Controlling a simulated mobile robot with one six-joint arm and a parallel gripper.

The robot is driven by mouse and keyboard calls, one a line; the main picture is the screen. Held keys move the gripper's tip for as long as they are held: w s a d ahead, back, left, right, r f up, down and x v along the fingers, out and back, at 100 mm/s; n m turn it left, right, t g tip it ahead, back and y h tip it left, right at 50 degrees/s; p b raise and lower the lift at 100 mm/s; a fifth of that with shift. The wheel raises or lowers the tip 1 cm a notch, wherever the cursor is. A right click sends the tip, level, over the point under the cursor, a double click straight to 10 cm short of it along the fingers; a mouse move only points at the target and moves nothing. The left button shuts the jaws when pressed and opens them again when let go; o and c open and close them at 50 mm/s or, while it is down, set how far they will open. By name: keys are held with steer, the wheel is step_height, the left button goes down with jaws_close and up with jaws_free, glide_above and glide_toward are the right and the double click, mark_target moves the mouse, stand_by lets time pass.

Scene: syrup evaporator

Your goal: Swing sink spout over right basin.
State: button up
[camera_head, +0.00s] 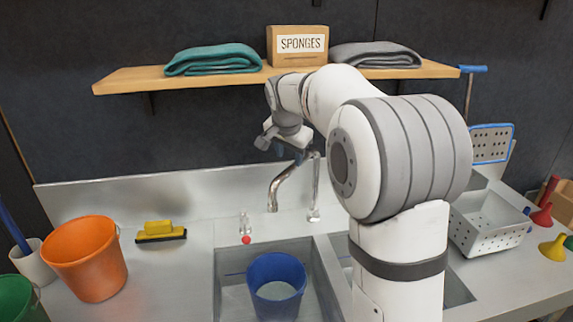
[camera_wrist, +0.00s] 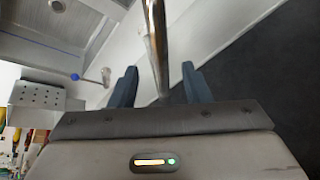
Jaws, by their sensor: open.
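The chrome sink spout (camera_head: 284,185) rises from behind the sink and bends down to the left, its outlet toward the rear edge of the left basin (camera_head: 228,268). The right basin (camera_head: 458,290) is mostly hidden behind my arm. My gripper (camera_head: 298,155) is at the upper part of the spout. In the wrist view the spout (camera_wrist: 155,40) runs between the two dark fingers of my gripper (camera_wrist: 160,82). The fingers are open, with gaps visible on both sides of the pipe.
A blue bucket (camera_head: 276,285) stands in the left basin. A red-knobbed tap (camera_head: 246,239) is behind it. A shelf (camera_head: 130,80) with towels and a sponge box (camera_head: 297,45) hangs above my gripper. A perforated basket (camera_head: 485,225) stands at the right.

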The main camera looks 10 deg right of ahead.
mark_target(290, 168)
steer(key=p+x, duration=0.1)
steer(key=x, duration=0.4)
steer(key=shift+w+f, duration=0.15)
steer(key=shift+f, duration=0.15)
steer(key=shift+c, duration=0.5)
jaws_close()
